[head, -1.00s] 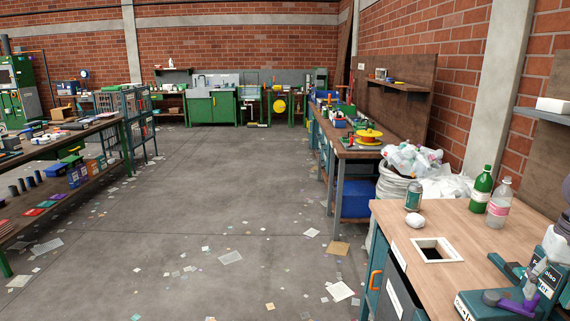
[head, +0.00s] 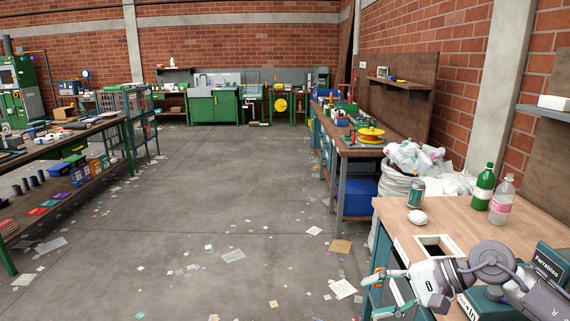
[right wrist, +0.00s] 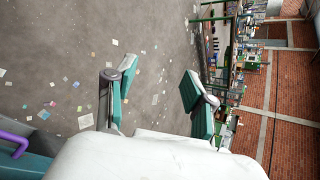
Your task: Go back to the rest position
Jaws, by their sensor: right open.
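My right gripper (head: 375,294) is at the lower right of the head view, over the left edge of the nearby wooden workbench (head: 462,215). Its fingers point left, out past the bench edge. In the right wrist view its two green-padded fingers (right wrist: 158,92) stand wide apart with only floor between them, so it is open and empty. My left gripper is not in view.
On the bench stand a green bottle (head: 483,187), a clear pink-labelled bottle (head: 501,202), a can (head: 416,193) and a white crumpled lump (head: 418,217). A square hole (head: 437,241) is partly behind my arm.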

